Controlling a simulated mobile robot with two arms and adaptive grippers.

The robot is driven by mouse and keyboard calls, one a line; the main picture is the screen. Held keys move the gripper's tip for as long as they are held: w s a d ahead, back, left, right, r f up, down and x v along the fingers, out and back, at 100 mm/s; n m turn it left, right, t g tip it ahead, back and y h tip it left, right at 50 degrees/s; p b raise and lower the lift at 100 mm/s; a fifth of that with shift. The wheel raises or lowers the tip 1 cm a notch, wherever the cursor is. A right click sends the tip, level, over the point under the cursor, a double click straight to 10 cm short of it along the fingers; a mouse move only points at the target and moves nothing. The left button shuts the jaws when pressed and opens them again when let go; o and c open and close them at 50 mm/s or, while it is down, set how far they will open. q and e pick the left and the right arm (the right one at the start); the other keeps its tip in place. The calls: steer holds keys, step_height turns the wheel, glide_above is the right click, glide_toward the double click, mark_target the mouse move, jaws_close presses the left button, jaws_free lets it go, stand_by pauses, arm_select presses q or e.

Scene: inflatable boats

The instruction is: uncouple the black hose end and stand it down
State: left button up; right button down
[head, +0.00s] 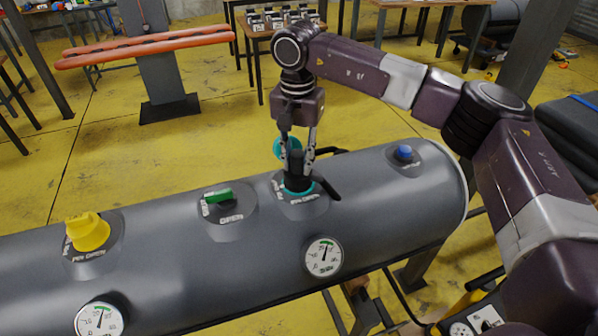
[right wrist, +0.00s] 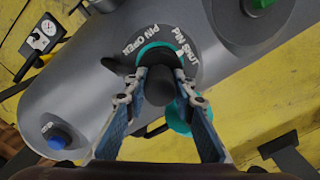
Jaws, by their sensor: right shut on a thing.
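The black hose end (head: 297,172) stands upright in a teal collar (head: 310,190) on top of the grey tube. My right gripper (head: 297,155) comes down from above and is shut on it. In the right wrist view, the fingers of my right gripper (right wrist: 160,85) lie on both sides of the black hose end (right wrist: 160,88). A black lever (head: 326,186) sticks out at its base, nearer the PIN OPEN lettering than PIN SHUT. A teal cap (right wrist: 180,118) hangs close beside the fingers. My left gripper is not in view.
The grey tube (head: 180,270) also carries a green fitting (head: 217,195), a yellow cap (head: 88,231), a blue cap (head: 404,152) and a pressure gauge (head: 324,256). An orange-topped bench (head: 150,45) stands behind. The yellow floor between is largely clear.

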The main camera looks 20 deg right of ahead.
steer(key=shift+n, duration=1)
steer(key=shift+r+p, duration=0.4)
steer(key=shift+r, duration=0.35)
steer(key=shift+r+p, duration=1.4)
steer(key=shift+r, duration=0.8)
steer(key=shift+f, duration=0.15)
